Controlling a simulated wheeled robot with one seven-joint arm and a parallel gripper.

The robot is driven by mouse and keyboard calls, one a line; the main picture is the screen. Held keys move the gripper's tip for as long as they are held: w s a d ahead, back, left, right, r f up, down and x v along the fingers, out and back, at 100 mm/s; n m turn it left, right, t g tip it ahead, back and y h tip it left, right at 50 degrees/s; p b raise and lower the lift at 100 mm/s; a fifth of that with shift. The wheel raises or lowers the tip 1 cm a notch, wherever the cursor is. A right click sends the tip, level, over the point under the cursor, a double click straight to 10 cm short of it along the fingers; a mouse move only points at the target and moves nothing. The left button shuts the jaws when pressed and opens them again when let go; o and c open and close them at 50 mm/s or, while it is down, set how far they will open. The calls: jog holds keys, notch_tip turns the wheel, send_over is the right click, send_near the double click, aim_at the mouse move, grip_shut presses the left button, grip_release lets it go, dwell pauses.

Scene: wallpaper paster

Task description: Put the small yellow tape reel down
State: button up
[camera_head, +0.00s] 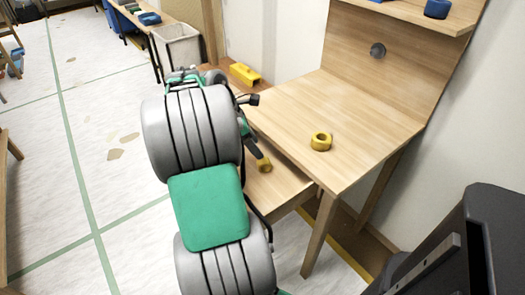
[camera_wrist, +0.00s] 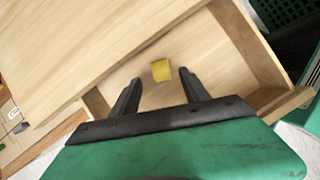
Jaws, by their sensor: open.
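The small yellow tape reel (camera_wrist: 161,69) lies on the bare floor of an open wooden drawer (camera_wrist: 228,92) in the wrist view. My gripper (camera_wrist: 160,78) is open above the drawer, with one dark finger on each side of the reel and gaps between them. The reel lies near the line of the fingertips; I cannot tell how far below them it is. In the head view the reel (camera_head: 264,165) shows beside my gripper's dark finger, and my arm hides part of the drawer (camera_head: 283,187).
A larger yellow tape reel (camera_head: 320,141) lies on the wooden table (camera_head: 300,105) above the drawer. A yellow object (camera_head: 245,74) lies further back. A blue reel (camera_head: 437,8) stands on the upper shelf. A pale bin (camera_head: 178,47) stands behind. Much of the tabletop is clear.

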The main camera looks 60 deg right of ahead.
jog(key=w+a+r+m+t, duration=0.2)
jog(key=w+a, duration=0.4)
jog(key=a, duration=0.4)
jog(key=w+a+r+m+t, duration=0.1)
jog(key=w+a+m+t, duration=0.1)
jog(key=w+a, duration=0.65)
jog(key=s+a+f+m+t+y, duration=0.1)
jog(key=s+a+m, duration=0.1)
jog(key=a, duration=1)
jog(key=s+a+f+m+t+y, duration=0.1)
jog(key=s+a+f+m+y, duration=0.1)
jog(key=a, duration=1)
jog(key=shift+s+p, duration=0.3)
jog(key=shift+s, duration=0.4)
jog(key=shift+d, duration=0.15)
